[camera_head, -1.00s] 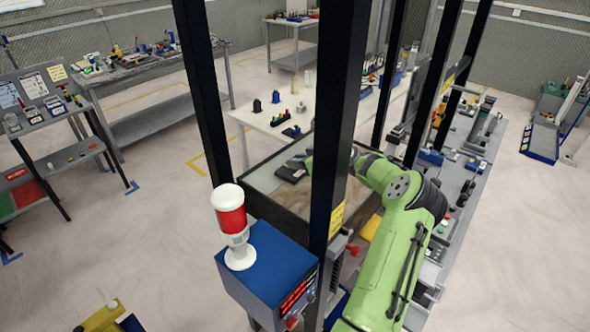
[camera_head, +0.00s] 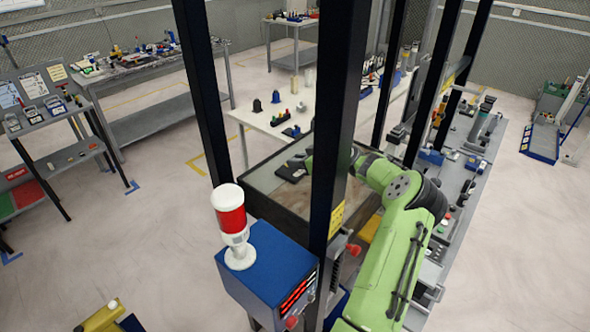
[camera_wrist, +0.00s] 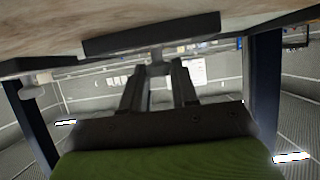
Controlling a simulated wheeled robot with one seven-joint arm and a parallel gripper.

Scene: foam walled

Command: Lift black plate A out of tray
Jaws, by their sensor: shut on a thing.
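The black plate (camera_head: 291,173) is a flat dark piece at the far side of the walled tray (camera_head: 262,181), left of the dark post in the head view. In the wrist view the plate (camera_wrist: 150,36) is a dark slab across the top, against the brownish tray surface (camera_wrist: 60,28). My gripper (camera_wrist: 158,62) has its fingers drawn together at the slab's edge and is shut on it. I cannot tell whether the plate touches the tray floor. The dark post hides part of my wrist in the head view.
Dark upright posts (camera_head: 340,110) stand close around the tray and my arm. A blue box with a red and white lamp (camera_head: 231,222) stands at the near corner. A white table (camera_head: 262,119) with small parts is behind the tray. Open floor (camera_head: 120,240) lies to the left.

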